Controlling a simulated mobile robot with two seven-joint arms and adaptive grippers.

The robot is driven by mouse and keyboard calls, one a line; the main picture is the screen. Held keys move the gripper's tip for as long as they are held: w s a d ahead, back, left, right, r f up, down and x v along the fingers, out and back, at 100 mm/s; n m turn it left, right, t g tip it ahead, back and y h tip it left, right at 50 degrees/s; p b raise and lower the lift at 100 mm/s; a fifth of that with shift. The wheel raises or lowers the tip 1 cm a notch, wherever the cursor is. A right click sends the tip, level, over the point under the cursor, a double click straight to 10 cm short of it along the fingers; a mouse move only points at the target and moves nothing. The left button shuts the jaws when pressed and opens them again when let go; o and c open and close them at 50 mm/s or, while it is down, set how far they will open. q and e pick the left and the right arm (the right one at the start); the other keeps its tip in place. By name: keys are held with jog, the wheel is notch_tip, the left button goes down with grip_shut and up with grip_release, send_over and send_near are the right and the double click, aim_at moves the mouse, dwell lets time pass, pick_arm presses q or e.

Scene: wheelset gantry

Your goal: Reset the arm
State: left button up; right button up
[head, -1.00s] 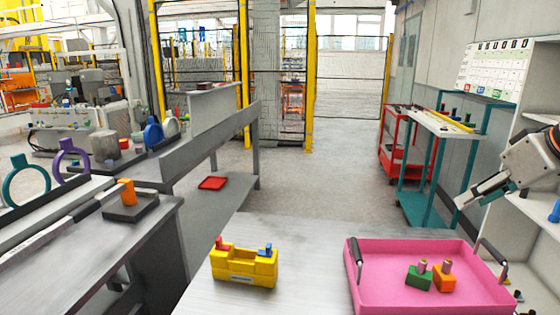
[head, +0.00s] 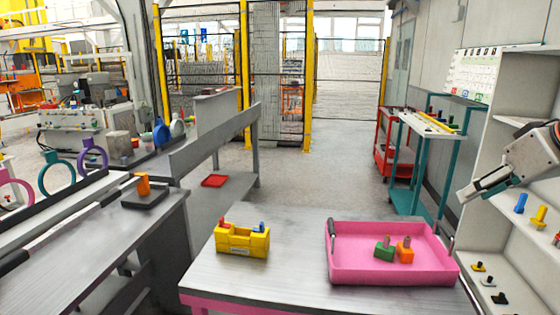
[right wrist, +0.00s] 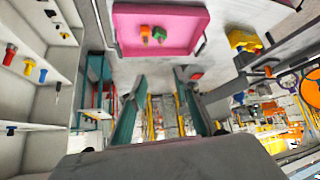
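My right gripper (head: 472,190) hangs at the right edge of the head view, in front of the shelf unit and above the pink tray's right side. In the right wrist view its two fingers (right wrist: 157,98) stand apart with nothing between them. My left gripper is not in view.
A table (head: 290,220) holds a pink tray (head: 345,272) with a green block (head: 384,252) and an orange block (head: 404,254), and a yellow holder (head: 242,243). A shelf unit (head: 512,95) stands right, a grey workbench (head: 110,245) left. Open floor (head: 345,160) lies beyond.

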notch_tip(320, 180, down, 29)
jog(key=s+d+n, duration=0.2)
jog(key=d+n, duration=0.1)
jog(key=n, duration=0.2)
jog(key=s+a+f+g+h, duration=0.1)
jog(key=s+a+f+h, duration=0.25)
jog(key=s+f, duration=0.4)
jog(key=s+a+f+h, duration=0.2)
jog(key=s+a+f, duration=0.2)
jog(key=s+f, duration=0.3)
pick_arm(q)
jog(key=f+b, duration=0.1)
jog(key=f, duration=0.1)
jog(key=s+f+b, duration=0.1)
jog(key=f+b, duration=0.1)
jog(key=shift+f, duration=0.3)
pick_arm(e)
jog(key=a+f+m+t+y, duration=0.2)
jog(key=a+f+y, duration=0.5)
jog(key=a+f, duration=0.9)
jog(key=shift+s+f+m+t, duration=0.3)
jog(key=shift+f+t, duration=0.2)
jog(key=shift+t, duration=0.2)
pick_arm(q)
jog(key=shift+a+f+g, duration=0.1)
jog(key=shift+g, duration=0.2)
